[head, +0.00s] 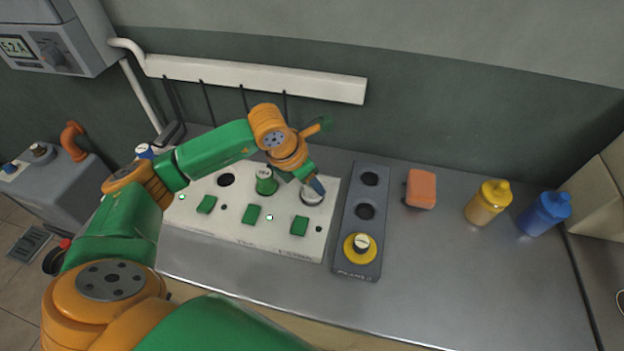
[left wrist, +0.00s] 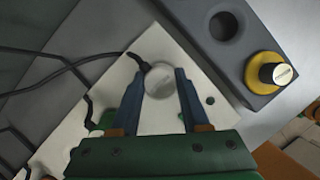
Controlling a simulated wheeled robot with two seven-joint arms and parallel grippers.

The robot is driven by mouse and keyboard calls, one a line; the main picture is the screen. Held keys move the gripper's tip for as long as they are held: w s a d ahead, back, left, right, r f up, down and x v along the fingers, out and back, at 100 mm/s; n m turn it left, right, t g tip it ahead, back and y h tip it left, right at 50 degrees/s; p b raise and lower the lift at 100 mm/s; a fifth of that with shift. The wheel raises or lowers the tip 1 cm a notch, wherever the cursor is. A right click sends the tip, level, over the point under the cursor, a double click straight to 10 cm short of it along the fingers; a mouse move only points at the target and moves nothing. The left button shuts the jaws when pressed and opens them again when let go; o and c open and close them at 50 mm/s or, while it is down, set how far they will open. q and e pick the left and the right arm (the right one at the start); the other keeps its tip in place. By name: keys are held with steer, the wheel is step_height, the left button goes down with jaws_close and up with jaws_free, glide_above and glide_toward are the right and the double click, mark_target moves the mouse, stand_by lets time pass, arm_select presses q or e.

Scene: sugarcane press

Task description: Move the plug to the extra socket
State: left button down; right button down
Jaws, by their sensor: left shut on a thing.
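My left gripper (head: 316,187) is shut on a round plug with a pale grey top (head: 311,198) at the right end of the white socket panel (head: 290,243). In the left wrist view the two blue fingers (left wrist: 160,84) sit either side of the plug (left wrist: 160,82), and a black cable leaves it. I cannot tell whether it is fully seated. A green plug (head: 265,182) stands left of my gripper. My right gripper is not in view.
The white panel has an empty hole (head: 226,180) and green switches (head: 250,215). An orange sponge-like block (head: 421,189), a yellow bottle (head: 488,203) and a blue bottle (head: 544,213) stand to the right. Black cables hang behind. The counter's front right is clear.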

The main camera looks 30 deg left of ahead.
arm_select(q)
steer(key=shift+f, duration=0.3)
steer(key=c, duration=0.7)
jaws_free()
steer(key=shift+r, duration=0.1)
steer(key=p+v, duration=0.6)
steer(key=v, duration=0.5)
